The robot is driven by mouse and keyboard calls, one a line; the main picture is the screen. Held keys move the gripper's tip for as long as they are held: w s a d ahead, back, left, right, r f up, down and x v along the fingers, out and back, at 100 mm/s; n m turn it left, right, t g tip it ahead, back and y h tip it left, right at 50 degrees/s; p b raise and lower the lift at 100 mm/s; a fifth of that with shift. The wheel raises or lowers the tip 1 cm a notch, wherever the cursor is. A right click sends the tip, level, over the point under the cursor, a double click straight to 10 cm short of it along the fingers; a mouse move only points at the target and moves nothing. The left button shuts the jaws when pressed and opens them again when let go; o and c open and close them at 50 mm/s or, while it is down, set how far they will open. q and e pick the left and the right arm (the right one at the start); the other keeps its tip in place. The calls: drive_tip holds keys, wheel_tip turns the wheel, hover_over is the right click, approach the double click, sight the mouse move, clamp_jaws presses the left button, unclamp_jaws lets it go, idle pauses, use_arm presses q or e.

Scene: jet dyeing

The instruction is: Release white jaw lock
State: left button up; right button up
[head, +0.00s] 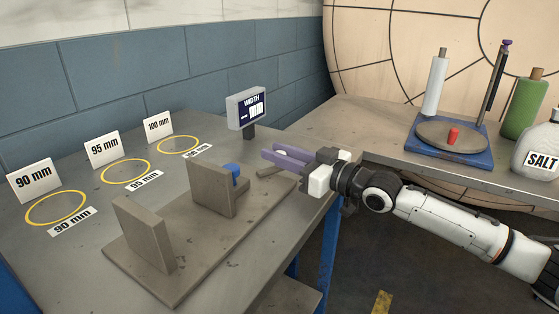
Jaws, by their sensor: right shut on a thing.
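A grey jaw fixture stands on the table: a flat base plate (185,248) with a front upright jaw (146,236) and a rear upright jaw (212,188), apart with an empty gap between them. A small blue block (236,172) sits at the rear jaw. My right gripper (277,156) reaches in from the right, behind the rear jaw, its purple fingers closed around a small white piece that looks like the white jaw lock (281,152), mostly hidden between them. My left gripper is out of view.
Yellow rings marked 90 mm (56,208), 95 mm (126,171) and 100 mm (178,145) lie at left. A side table at right holds a blue-based stand (450,150), a green bottle (522,108) and a salt jug (538,145).

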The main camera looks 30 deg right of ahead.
drive_tip(key=shift+a, duration=0.15)
clamp_jaws()
drive_tip(key=o, duration=1)
unclamp_jaws()
drive_tip(key=shift+s, duration=0.1)
drive_tip(key=v, duration=0.7)
drive_tip(key=shift+f, duration=0.1)
drive_tip(key=shift+p+v, duration=0.65)
drive_tip(key=shift+v, duration=1)
